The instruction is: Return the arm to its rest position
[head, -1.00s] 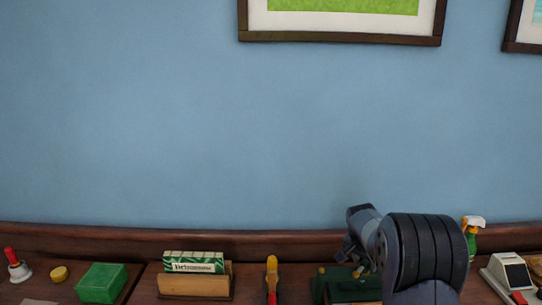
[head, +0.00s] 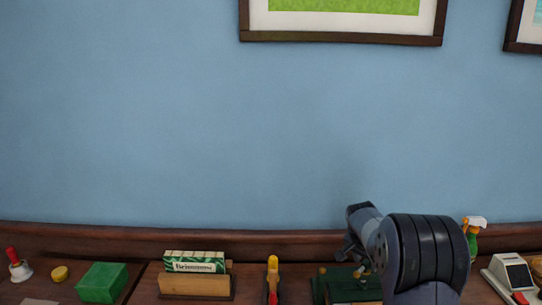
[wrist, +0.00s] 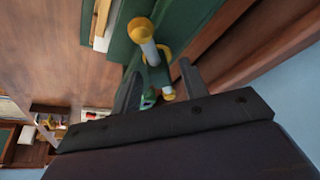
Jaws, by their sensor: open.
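My arm rises at the lower right of the head view, and my gripper (head: 352,248) is partly hidden behind its links. In the wrist view my gripper (wrist: 158,85) has its two dark fingers apart. A small object with a yellow knob and a grey stem (wrist: 147,42) shows between and beyond the fingers, over a dark green surface (wrist: 190,22). I cannot tell how far it is from the fingers. No hold on it is visible.
Along the wooden top stand a red-handled bell (head: 19,268), a yellow disc (head: 59,273), a green box (head: 101,283), a wooden holder with a green-and-white box (head: 194,286), a yellow-and-red item (head: 272,278), a spray bottle (head: 473,235) and a white device (head: 511,272). Blue wall is behind.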

